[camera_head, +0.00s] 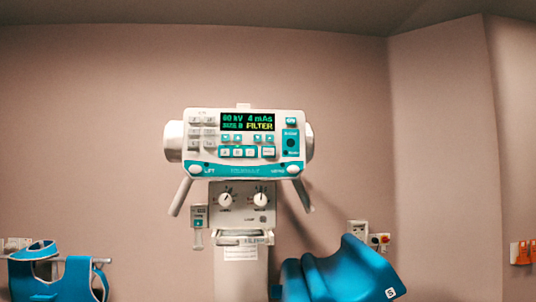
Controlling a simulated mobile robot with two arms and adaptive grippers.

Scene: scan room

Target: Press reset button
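An X-ray control panel (243,180) in white and teal stands in the middle of the camera_head view, facing me. Its lit display (247,121) reads about "60 kV 4 mAs" and "FILTER". Rows of small white and teal buttons (238,152) lie below the display, with a grey keypad (202,130) at its left. A teal button (290,122) and a dark round control (291,143) are at its right. I cannot read which button is marked reset. Neither of my grippers is in view.
Two slanting handles (180,197) (303,196) flank a lower unit with two round knobs (225,200) (260,199). Blue padded items stand at lower left (75,277) and lower right (345,270). A wall box with a red knob (385,239) and orange boxes (520,253) are at right.

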